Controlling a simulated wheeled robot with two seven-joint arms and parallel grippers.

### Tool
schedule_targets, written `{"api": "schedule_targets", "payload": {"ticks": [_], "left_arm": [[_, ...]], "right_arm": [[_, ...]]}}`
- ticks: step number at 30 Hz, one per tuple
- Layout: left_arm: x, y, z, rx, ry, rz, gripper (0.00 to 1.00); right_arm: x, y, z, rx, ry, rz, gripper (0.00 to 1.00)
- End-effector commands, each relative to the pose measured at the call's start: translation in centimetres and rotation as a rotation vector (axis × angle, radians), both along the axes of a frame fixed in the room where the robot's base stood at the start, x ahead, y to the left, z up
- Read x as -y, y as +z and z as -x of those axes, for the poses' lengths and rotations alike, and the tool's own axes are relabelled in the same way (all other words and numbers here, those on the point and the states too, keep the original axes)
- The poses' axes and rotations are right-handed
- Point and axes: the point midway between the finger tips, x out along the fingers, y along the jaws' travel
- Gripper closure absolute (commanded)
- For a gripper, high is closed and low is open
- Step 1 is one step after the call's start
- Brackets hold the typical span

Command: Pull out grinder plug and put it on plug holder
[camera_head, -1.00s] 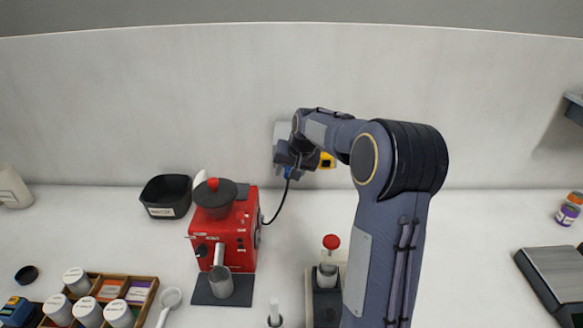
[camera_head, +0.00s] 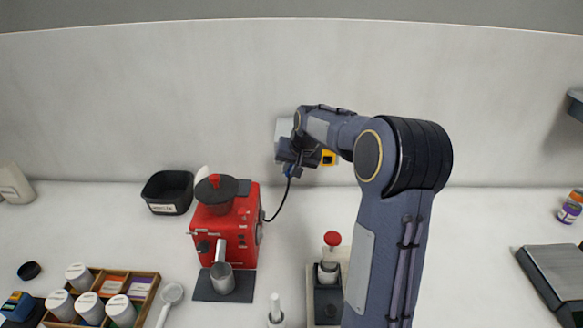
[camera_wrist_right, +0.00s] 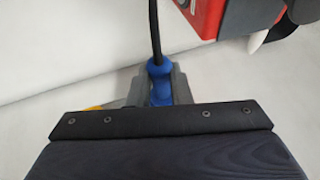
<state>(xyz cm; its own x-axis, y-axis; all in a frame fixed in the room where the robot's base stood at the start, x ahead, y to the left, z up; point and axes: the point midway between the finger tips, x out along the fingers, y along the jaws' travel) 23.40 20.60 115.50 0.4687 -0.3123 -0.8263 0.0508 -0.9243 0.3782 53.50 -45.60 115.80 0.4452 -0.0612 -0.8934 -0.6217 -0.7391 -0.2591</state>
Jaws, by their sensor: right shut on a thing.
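The red grinder (camera_head: 228,225) stands on the counter left of centre in the head view. A black cord runs from its right side up to the blue plug (camera_head: 288,170) at the wall. My right gripper (camera_head: 289,160) is shut on the plug in front of the light wall plate (camera_head: 284,130). In the right wrist view the blue plug (camera_wrist_right: 159,82) sits between the grey fingers (camera_wrist_right: 158,90), with the cord rising from it. Whether the plug's pins are in the socket is hidden. A yellow part (camera_head: 328,158) shows beside the gripper. I cannot identify the plug holder for sure. My left gripper is not in view.
A black bin (camera_head: 168,192) stands left of the grinder. A tamper with a red knob (camera_head: 332,239) stands in a dark stand by my right arm. A wooden tray (camera_head: 104,296) of jars is at front left, a scale (camera_head: 556,277) at right.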

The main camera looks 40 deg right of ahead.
Motion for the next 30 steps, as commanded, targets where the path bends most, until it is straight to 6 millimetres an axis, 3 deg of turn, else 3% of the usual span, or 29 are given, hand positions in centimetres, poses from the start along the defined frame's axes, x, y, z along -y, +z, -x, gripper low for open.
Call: {"api": "schedule_targets", "payload": {"ticks": [30], "left_arm": [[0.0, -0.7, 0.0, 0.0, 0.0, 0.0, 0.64]], "right_arm": [[-1.3, 0.1, 1.5, 0.004, 0.0, 0.002, 1.0]]}}
